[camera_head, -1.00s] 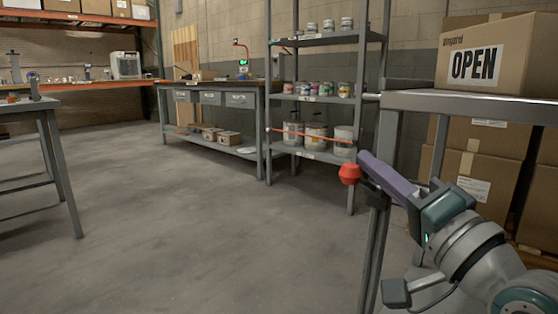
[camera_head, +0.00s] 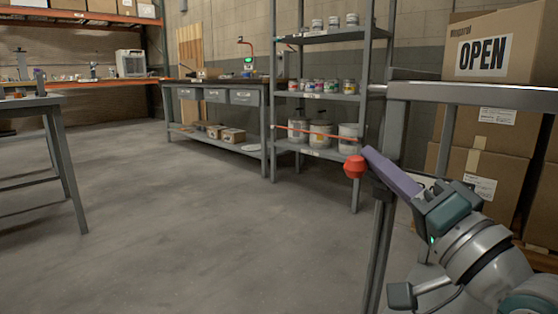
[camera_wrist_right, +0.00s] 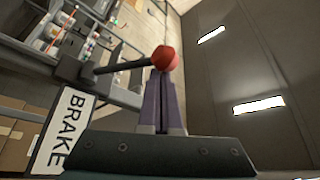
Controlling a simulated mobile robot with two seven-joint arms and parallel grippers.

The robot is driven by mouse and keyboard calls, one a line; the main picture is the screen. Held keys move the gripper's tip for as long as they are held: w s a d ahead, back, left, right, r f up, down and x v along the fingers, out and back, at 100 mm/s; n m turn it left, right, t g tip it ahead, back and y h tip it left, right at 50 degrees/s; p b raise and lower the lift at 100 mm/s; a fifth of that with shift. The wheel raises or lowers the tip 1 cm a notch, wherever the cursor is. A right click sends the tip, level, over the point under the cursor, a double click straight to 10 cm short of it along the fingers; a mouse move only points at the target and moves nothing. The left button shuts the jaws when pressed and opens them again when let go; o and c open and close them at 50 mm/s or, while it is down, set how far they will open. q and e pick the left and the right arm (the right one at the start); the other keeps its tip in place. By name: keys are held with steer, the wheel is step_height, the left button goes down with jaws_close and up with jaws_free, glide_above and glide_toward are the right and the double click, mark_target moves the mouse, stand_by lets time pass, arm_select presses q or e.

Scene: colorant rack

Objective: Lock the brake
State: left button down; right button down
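The brake lever has a red knob (camera_head: 355,167) at its end, in front of the shelf rack. In the right wrist view the knob (camera_wrist_right: 165,58) sits at my fingertips, with the dark lever rod (camera_wrist_right: 115,68) running left from it. A white sign reading BRAKE (camera_wrist_right: 64,130) is at the left there. My right gripper (camera_head: 368,156) has purple fingers that lie close together, shut, right at the knob. In the wrist view the fingers (camera_wrist_right: 162,75) show only a thin line between them. I cannot tell whether they press on the knob. My left gripper is not in view.
A grey metal frame rail (camera_head: 460,94) runs beside my right arm, with cardboard boxes (camera_head: 500,50) behind it. A shelf rack (camera_head: 320,98) with cans and a workbench (camera_head: 215,85) stand behind. A table (camera_head: 30,102) is at left. The middle floor is clear.

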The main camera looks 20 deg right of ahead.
step_height(320, 180, down, 10)
steer(key=n+y+b, duration=1)
steer(key=n+b, duration=0.3)
steer(key=n, duration=0.4)
steer(key=shift+s+a+r, duration=0.15)
steer(key=shift+a, duration=0.25)
steer(key=shift+g, duration=0.3)
step_height(320, 180, up, 5)
steer(key=p, duration=0.4)
steer(key=p+v, duration=0.1)
steer(key=v, duration=1)
steer(key=shift+a+f, duration=0.25)
steer(key=shift+f, duration=0.15)
